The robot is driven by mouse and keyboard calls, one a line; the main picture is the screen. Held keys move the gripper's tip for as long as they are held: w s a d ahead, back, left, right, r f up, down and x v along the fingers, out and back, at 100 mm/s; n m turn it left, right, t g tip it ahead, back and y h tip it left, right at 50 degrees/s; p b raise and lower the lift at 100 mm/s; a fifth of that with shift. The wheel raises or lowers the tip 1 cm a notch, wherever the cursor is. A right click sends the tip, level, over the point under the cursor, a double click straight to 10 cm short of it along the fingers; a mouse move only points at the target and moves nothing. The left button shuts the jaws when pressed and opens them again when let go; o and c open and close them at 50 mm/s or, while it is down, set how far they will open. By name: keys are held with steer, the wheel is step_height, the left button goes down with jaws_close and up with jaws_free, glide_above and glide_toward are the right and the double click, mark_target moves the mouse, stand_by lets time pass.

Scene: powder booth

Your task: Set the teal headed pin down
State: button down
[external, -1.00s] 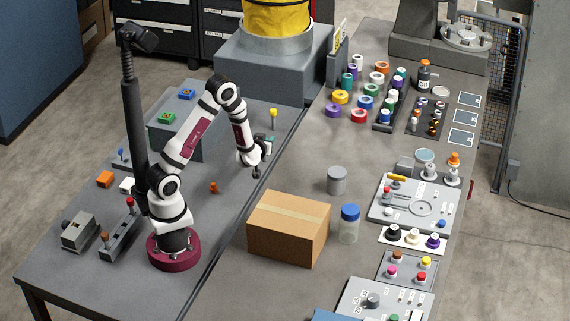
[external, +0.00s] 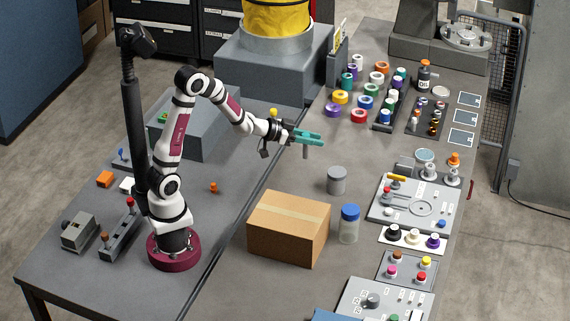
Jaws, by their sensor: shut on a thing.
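My gripper (external: 313,138) reaches right from the arm, roughly level, over the grey bench. It is shut on the teal headed pin, whose grey shaft (external: 305,152) hangs upright below the jaws. The teal at the gripper's end runs together, so I cannot tell the pin's head from the fingers. The shaft's lower end appears clear of the bench top, behind the cardboard box and up-left of the grey cylinder.
A cardboard box (external: 288,230), a grey cylinder (external: 336,180) and a blue-capped jar (external: 349,224) stand in front of the gripper. Coloured tape rolls (external: 359,116) lie behind right. A yellow-headed pin (external: 273,112) stands behind the arm. Bench between the cylinder and tape rolls is bare.

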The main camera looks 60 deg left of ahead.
steer(key=s+d+f+m+g+h, duration=0.3)
steer(key=s+d+m+g+h, duration=0.2)
steer(key=s+d+m+h, duration=0.45)
steer(key=shift+n+y, duration=0.75)
steer(key=w+a+f, duration=0.1)
steer(key=a+f, duration=0.2)
steer(key=a, duration=0.1)
steer(key=w+a+f, duration=0.1)
steer(key=a+f, duration=0.2)
steer(key=a, duration=0.1)
steer(key=a+f, duration=0.4)
steer(key=shift+w+f, duration=0.1)
steer(key=shift+w, duration=0.3)
steer(key=shift+f, duration=0.25)
steer(key=shift+f, duration=0.2)
steer(key=c, duration=0.6)
jaws_free()
